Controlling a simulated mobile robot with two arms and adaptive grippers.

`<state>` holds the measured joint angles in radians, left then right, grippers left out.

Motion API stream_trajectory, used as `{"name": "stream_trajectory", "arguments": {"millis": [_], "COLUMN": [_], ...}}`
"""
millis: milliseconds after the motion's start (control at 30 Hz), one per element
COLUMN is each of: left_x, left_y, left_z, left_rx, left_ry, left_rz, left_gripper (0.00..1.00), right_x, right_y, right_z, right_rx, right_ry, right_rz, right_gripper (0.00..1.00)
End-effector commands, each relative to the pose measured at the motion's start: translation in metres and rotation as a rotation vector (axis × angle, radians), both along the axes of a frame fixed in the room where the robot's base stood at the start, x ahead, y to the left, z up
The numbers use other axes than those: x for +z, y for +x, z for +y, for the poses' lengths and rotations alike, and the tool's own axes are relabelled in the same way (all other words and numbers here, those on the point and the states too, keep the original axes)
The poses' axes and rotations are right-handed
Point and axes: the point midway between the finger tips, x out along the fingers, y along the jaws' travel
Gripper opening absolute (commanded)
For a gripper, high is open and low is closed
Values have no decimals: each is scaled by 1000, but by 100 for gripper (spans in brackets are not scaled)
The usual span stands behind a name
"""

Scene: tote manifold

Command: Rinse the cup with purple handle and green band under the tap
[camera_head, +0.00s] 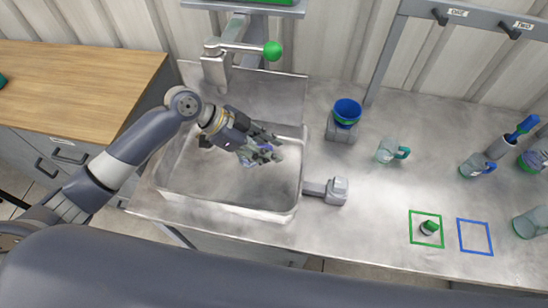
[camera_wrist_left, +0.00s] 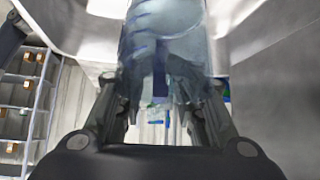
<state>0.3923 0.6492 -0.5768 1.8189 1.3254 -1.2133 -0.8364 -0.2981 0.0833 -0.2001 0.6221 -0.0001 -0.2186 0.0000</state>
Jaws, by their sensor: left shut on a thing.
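My left gripper (camera_head: 268,152) is over the sink (camera_head: 222,208), shut on a clear cup (camera_head: 275,153). The cup is mostly hidden by the fingers in the head view, where purple tints show near them. In the left wrist view the clear cup (camera_wrist_left: 168,25) stands out between the fingers (camera_wrist_left: 162,95), with bluish-purple marks on it. I cannot make out a green band or the handle clearly. The tap (camera_head: 215,68) rises behind the sink, with a lever ending in a green ball (camera_head: 272,51). Whether water runs is not clear. My right gripper is out of view.
A blue bowl-like piece (camera_head: 347,110) stands on a grey base right of the sink. A grey fixture (camera_head: 337,191) sits at the sink's right rim. Cups with teal (camera_head: 386,151) and blue (camera_head: 471,166) handles stand further right. The blue square (camera_head: 475,237) is empty.

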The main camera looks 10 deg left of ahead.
Motion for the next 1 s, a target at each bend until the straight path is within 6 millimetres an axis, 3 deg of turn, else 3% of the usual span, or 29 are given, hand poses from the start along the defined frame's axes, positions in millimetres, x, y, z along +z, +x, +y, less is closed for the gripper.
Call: {"name": "stream_trajectory", "arguments": {"millis": [500, 967, 1000], "left_x": [-9, -9, -9], "left_y": [31, 35, 35], "left_z": [27, 31, 31], "left_rx": [0, -1, -1], "left_ry": [0, -1, -1], "left_rz": [0, -1, -1], "left_gripper": [2, 2, 2], "right_x": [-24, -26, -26], "right_y": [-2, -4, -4], "right_z": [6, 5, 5], "right_rx": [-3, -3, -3], "right_ry": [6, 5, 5], "right_rz": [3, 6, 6], "right_gripper": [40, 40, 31]}}
